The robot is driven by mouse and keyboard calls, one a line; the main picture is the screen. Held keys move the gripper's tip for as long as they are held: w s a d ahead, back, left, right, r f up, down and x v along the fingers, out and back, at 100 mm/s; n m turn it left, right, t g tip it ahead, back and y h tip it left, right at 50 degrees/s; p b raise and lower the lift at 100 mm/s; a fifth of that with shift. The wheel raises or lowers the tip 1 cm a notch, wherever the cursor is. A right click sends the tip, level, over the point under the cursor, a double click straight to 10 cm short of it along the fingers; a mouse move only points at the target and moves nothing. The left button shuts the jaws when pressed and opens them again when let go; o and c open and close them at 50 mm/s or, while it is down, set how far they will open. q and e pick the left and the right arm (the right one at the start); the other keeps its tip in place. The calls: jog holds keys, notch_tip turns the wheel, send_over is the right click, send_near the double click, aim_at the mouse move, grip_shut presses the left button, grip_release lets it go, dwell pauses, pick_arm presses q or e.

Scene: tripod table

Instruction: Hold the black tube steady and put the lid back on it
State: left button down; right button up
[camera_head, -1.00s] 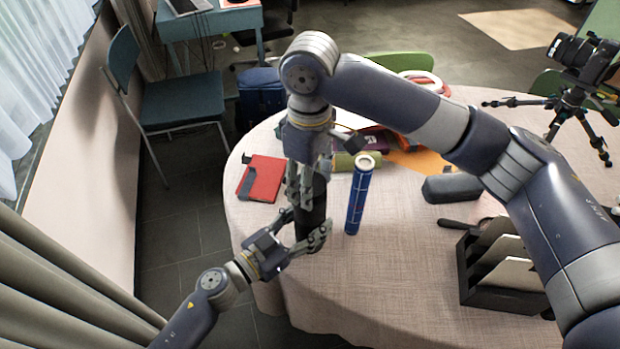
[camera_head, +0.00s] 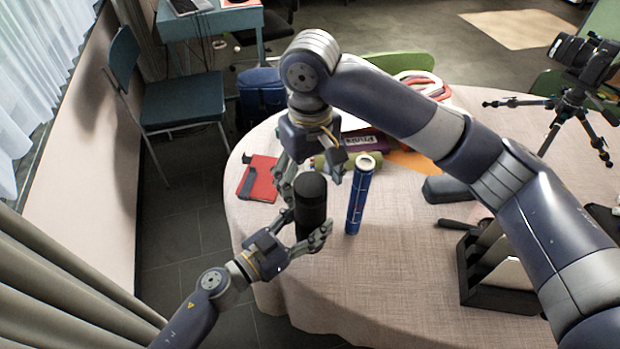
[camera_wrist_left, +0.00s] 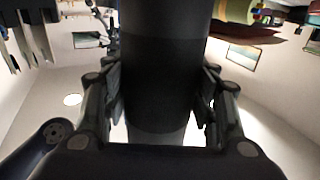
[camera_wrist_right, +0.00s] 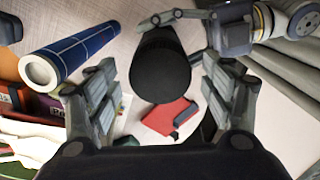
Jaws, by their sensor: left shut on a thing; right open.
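The black tube (camera_head: 309,222) stands upright at the table's left side. Its top is closed by a black lid (camera_head: 311,187), whose flat round end shows in the right wrist view (camera_wrist_right: 161,84). The seam between lid and tube is hard to make out. My left gripper (camera_head: 308,234) is shut around the tube's lower part; in the left wrist view the tube (camera_wrist_left: 163,85) stands between its fingers. My right gripper (camera_head: 308,172) is open just above the lid, pointing down, its fingers apart from it on both sides.
A blue tube (camera_head: 358,200) stands close to the right of the black tube. A red notebook (camera_head: 258,180) lies behind to the left. A black case (camera_head: 447,189), a dark file holder (camera_head: 483,270) and a camera tripod (camera_head: 568,105) are to the right. The front middle tablecloth (camera_head: 390,280) is clear.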

notch_tip(320, 180, up, 12)
jog(key=shift+f, duration=0.15)
dwell(0.4)
pick_arm(q)
jog(key=c, duration=0.6)
grip_release()
jog(key=shift+o, duration=0.2)
jog(key=shift+a, duration=0.1)
jog(key=v, duration=1.2)
